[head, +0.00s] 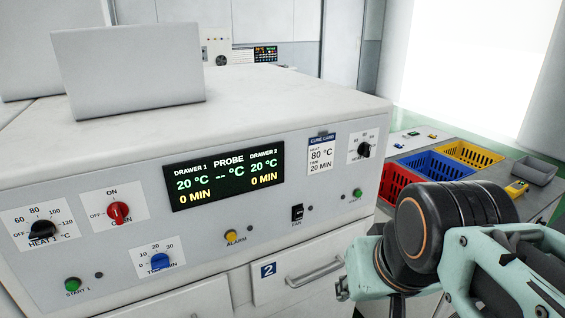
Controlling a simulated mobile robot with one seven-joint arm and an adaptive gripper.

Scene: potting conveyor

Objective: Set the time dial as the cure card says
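The blue time dial (160,262) is on the lower left of the oven's front panel, under a scale marked 0, 10, 20 and 30. Its pointer is too small to read. The cure card (321,155), at the panel's upper right, reads heat 80 °C and time 20 min. The display (224,175) shows 20 °C and 0 MIN for both drawers, with dashes for the probe. My arm is at the lower right, apart from the time dial. My gripper's fingers do not show.
Nearby are the black heat 1 dial (43,229), red on/off knob (118,212), green start 1 button (73,284), yellow alarm button (232,236) and fan switch (297,213). Drawer 2's handle (314,270) sticks out below. Space before the time dial looks clear.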

